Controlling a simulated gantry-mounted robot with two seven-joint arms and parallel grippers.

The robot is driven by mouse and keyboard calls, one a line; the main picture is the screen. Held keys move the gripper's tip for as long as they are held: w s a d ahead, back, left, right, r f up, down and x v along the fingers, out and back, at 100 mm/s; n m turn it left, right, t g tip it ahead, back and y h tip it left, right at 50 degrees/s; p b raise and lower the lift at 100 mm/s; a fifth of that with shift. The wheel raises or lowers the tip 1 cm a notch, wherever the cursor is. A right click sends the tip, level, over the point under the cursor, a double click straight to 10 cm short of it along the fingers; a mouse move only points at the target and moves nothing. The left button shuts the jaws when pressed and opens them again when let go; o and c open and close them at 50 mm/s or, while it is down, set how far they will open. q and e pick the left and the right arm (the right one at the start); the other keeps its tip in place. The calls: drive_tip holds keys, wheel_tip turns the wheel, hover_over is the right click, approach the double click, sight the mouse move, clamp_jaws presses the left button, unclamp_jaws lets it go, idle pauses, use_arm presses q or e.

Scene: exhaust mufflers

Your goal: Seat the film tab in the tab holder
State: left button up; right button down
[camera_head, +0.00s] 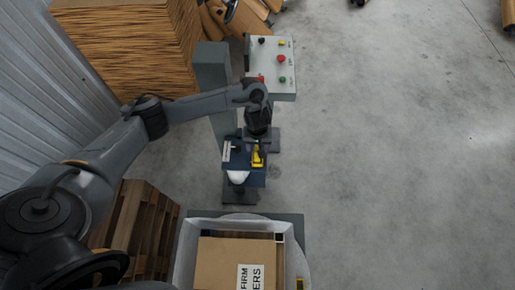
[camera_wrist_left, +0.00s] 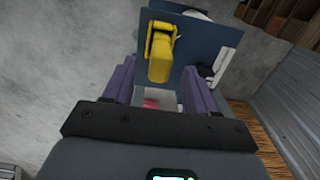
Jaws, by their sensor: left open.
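My left gripper (camera_head: 258,134) hangs over the far edge of a small dark blue platform. In the left wrist view its two purple fingers (camera_wrist_left: 160,78) stand apart. A small pale and pink piece (camera_wrist_left: 158,101) shows between them, apparently not clamped. A yellow object (camera_head: 257,157) stands on the platform (camera_head: 238,170) close to the gripper; it is large in the left wrist view (camera_wrist_left: 161,50). A white, upright piece (camera_head: 227,151) is at the platform's left side. I cannot tell which of these is the film tab or the tab holder. My right gripper is not in view.
A grey control box (camera_head: 272,67) with coloured buttons stands beyond the gripper. A white bin with cardboard (camera_head: 228,262) stands in front. Wooden pallets (camera_head: 137,225) and a large wooden crate (camera_head: 130,45) are at left. The concrete floor (camera_head: 400,150) at right is mostly clear.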

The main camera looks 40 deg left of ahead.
use_arm(q)
wheel_tip(320, 180, up, 7)
drive_tip(key=p, duration=0.2)
drive_tip(key=shift+r+p, duration=0.15)
drive_tip(key=shift+p, duration=0.25)
drive_tip(key=s+d+m+t+h, duration=0.2)
drive_tip(key=d+m, duration=0.1)
drive_tip(key=d, duration=0.6)
drive_tip(key=s+d+r+m+t+h, duration=0.1)
drive_tip(key=d+m+t, duration=0.15)
drive_tip(key=d, duration=0.55)
drive_tip(key=s+d+m+t+h, duration=0.15)
drive_tip(key=d+m, duration=0.25)
drive_tip(key=d, duration=0.5)
drive_tip(key=s+a+r+g+y, duration=0.1)
drive_tip(key=s+a+y, duration=0.1)
drive_tip(key=s+a, duration=0.6)
drive_tip(key=s+a+r+g+y, duration=0.1)
drive_tip(key=s+a+r+y, duration=0.1)
drive_tip(key=s+a, duration=0.6)
drive_tip(key=shift+a+r, duration=0.3)
drive_tip(key=shift+a, duration=0.6)
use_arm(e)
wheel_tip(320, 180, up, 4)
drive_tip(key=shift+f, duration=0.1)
use_arm(q)
drive_tip(key=shift+m, duration=0.25)
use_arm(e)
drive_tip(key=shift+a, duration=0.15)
